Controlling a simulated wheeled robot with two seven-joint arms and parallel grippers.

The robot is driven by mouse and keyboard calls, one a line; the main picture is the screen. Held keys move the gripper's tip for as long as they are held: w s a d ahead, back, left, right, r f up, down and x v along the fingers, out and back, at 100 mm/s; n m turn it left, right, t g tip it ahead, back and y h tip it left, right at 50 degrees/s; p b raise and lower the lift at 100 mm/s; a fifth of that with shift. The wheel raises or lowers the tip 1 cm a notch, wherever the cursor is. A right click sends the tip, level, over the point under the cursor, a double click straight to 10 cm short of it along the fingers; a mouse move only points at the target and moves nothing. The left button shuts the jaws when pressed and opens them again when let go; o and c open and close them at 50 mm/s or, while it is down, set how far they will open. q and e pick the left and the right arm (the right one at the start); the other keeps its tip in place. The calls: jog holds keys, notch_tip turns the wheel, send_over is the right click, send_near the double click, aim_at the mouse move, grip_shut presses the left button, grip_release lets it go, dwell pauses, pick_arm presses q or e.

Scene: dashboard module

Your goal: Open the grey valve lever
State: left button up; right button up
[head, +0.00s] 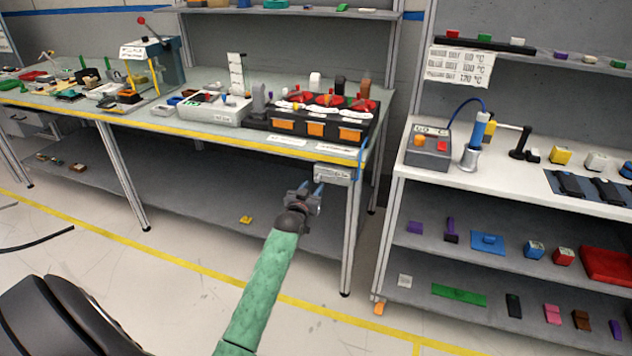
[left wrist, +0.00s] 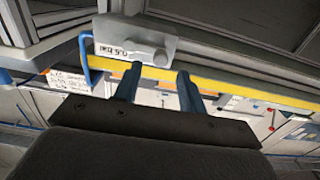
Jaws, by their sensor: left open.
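The grey valve box (head: 332,174) hangs on the front edge of the workbench near its right corner. In the left wrist view, the grey box (left wrist: 128,36) carries a white label and a grey knob-like part (left wrist: 160,56), apparently the valve lever. How the lever is turned is hard to make out. My left gripper (head: 311,192) is just below and to the left of the box in the head view. In the left wrist view its two fingers (left wrist: 159,76) are apart and empty, pointing at the knob's side of the box. I see no contact. My right gripper is not in view.
A blue hose (left wrist: 85,58) runs beside the box. The bench's yellow front edge (head: 215,133) is just above. On the bench stands a black tray with orange fronts (head: 315,129). A shelf unit (head: 395,218) stands to the right. The space before the bench is free.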

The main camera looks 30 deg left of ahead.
aim_at(317, 180)
pick_arm(q)
jog(key=shift+x, duration=2.1)
jog(key=shift+f, duration=0.1)
grip_shut()
